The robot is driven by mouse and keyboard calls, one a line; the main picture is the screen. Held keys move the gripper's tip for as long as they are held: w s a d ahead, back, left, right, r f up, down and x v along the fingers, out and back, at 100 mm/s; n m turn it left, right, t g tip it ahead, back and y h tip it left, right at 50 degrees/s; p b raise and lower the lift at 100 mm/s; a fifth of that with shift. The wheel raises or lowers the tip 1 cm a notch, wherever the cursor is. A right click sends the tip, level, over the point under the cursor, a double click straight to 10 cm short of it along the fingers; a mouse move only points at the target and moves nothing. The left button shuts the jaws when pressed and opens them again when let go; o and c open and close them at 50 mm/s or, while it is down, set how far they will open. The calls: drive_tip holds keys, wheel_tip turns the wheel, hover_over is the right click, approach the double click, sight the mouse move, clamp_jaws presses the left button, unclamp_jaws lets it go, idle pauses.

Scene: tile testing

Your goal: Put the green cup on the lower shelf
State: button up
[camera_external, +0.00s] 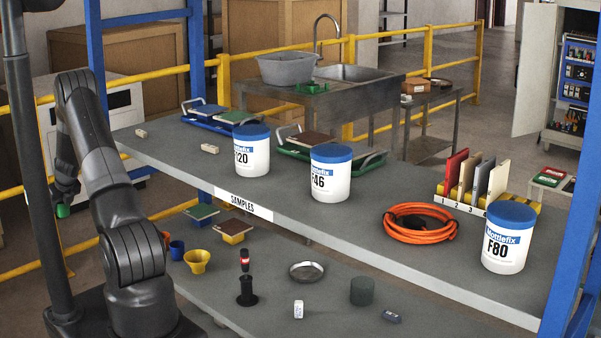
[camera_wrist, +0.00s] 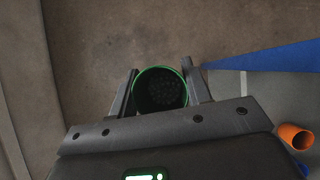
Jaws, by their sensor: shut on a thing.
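The green cup (camera_wrist: 160,89) is between the two fingers of my gripper (camera_wrist: 160,95) in the wrist view. I look down into its dark inside, with a bright green rim. In the external view the green cup (camera_external: 63,210) shows at the far left, below my gripper (camera_external: 65,197), beyond the left end of the shelves. My gripper is shut on it and holds it over the floor. The lower shelf (camera_external: 262,303) lies to the right, below the upper shelf (camera_external: 330,228) with the SAMPLES label.
On the lower shelf stand a yellow funnel-shaped cup (camera_external: 197,261), a blue cup (camera_external: 177,250), a black-based stamp (camera_external: 246,290), a metal dish (camera_external: 306,271) and a dark cylinder (camera_external: 362,291). An orange cup (camera_wrist: 295,136) shows in the wrist view. A blue post (camera_external: 97,50) stands at the shelf's left end.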

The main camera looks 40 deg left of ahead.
drive_tip(key=s+d+f+m+t, duration=0.15)
drive_tip(key=s+f, duration=0.45)
drive_tip(key=f, duration=0.6)
drive_tip(key=w+d+f+m+t, duration=0.1)
drive_tip(key=w+m, duration=0.2)
drive_tip(key=w, duration=0.7)
drive_tip(key=w+d+f+m+t+h, duration=0.1)
drive_tip(key=w+d+m+t, duration=0.1)
drive_tip(key=w, duration=0.8)
drive_tip(key=shift+d+m, duration=0.15)
drive_tip(key=shift+m, duration=0.5)
drive_tip(key=w+d+m, duration=0.1)
drive_tip(key=w, duration=0.4)
drive_tip(key=w+d+r+m+t+h, duration=0.1)
drive_tip(key=w, duration=0.3)
drive_tip(key=w+d+r+m, duration=0.1)
drive_tip(key=w+m, duration=0.1)
drive_tip(key=w, duration=0.3)
drive_tip(key=shift+w+d+r+t+h, duration=0.15)
drive_tip(key=shift+w+d+t+h, duration=0.15)
drive_tip(key=shift+w+h, duration=0.1)
drive_tip(key=shift+f, duration=2.35)
drive_tip(key=shift+f, duration=0.1)
drive_tip(key=o, duration=1)
drive_tip(key=v, duration=1.2)
